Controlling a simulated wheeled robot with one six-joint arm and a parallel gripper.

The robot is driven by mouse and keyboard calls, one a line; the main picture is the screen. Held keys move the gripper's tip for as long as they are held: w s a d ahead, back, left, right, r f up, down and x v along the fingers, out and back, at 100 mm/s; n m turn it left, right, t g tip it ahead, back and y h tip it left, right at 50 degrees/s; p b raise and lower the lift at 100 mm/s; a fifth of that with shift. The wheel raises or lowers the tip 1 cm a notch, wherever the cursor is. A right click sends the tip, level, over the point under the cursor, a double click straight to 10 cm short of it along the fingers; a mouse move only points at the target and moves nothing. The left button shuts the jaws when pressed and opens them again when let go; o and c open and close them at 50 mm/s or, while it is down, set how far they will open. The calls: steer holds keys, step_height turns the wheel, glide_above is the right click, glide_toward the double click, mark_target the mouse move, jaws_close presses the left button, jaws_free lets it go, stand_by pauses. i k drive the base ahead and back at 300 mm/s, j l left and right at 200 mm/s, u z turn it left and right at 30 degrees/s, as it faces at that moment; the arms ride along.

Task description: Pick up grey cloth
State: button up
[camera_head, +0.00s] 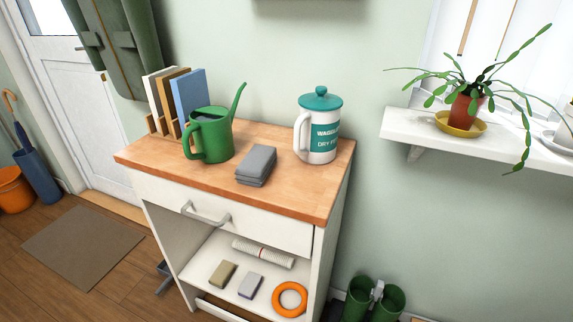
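The grey cloth (257,164) lies folded in a small stack on the wooden top of a white cabinet (293,186). It sits near the front middle of the top, to the right of a green watering can and to the left of a white jug. Nothing covers it from this view. My gripper is not in view.
The green watering can (211,136), upright books (187,92) and the white jug with teal lid (320,128) stand behind and beside the cloth. The drawer handle (206,214) sticks out in front. A shelf with a potted plant (465,108) juts out at right.

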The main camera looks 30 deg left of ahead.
mark_target(255, 167)
steer(key=k+j+u, duration=0.1)
steer(key=u, duration=0.3)
steer(key=k+j+u, duration=0.1)
steer(key=u, duration=0.35)
steer(key=j+u, duration=0.2)
steer(key=u, duration=1.2)
steer(key=k+j, duration=0.05)
